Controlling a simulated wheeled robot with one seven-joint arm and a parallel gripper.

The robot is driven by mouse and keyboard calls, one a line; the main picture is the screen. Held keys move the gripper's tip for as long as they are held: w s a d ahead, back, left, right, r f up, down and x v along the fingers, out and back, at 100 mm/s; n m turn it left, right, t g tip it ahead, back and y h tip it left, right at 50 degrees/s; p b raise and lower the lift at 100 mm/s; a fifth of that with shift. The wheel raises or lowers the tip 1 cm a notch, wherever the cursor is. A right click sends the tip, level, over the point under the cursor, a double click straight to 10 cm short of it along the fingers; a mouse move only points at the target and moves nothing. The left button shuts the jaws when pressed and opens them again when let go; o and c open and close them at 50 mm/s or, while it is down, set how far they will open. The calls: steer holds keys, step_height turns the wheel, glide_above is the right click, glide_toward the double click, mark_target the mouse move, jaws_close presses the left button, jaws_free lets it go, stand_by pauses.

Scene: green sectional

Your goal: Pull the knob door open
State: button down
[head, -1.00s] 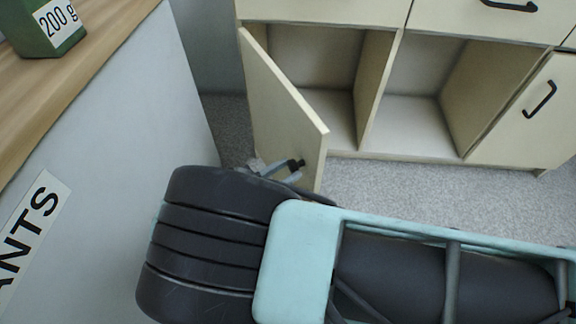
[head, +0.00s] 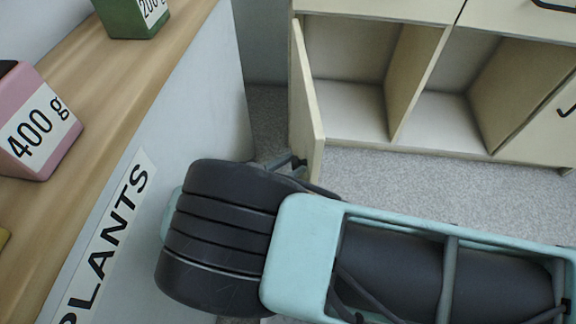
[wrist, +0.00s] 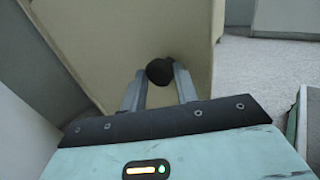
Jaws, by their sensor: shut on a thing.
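The knob door (head: 307,100) is a cream panel hinged at the left of the low cabinet. It stands swung well out, seen nearly edge-on in the head view, with the compartment behind it open. In the wrist view the door's face (wrist: 120,45) fills the upper middle, with a round black knob (wrist: 160,71) on it. My gripper (wrist: 160,84) is shut on the knob, one finger on each side. In the head view my gripper (head: 290,164) is at the door's lower outer part, mostly hidden by my dark wrist.
A grey-sided counter with a wooden top (head: 140,85) and a PLANTS label stands close on the left. It carries a green block (head: 130,18) and a pink 400 g block (head: 38,125). The cabinet's right door (head: 562,115) has a black handle. Grey carpet (head: 430,180) is clear before the cabinet.

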steer(key=shift+w+r, duration=0.25)
steer(key=shift+w, duration=0.4)
steer(key=c, duration=1.1)
jaws_free()
steer(key=shift+w, duration=0.1)
steer(key=shift+o, duration=0.3)
steer(key=shift+s, duration=0.25)
steer(key=p, duration=0.4)
glide_toward(308, 123)
steer(key=x, duration=0.5)
steer(key=shift+w+d+f, duration=0.1)
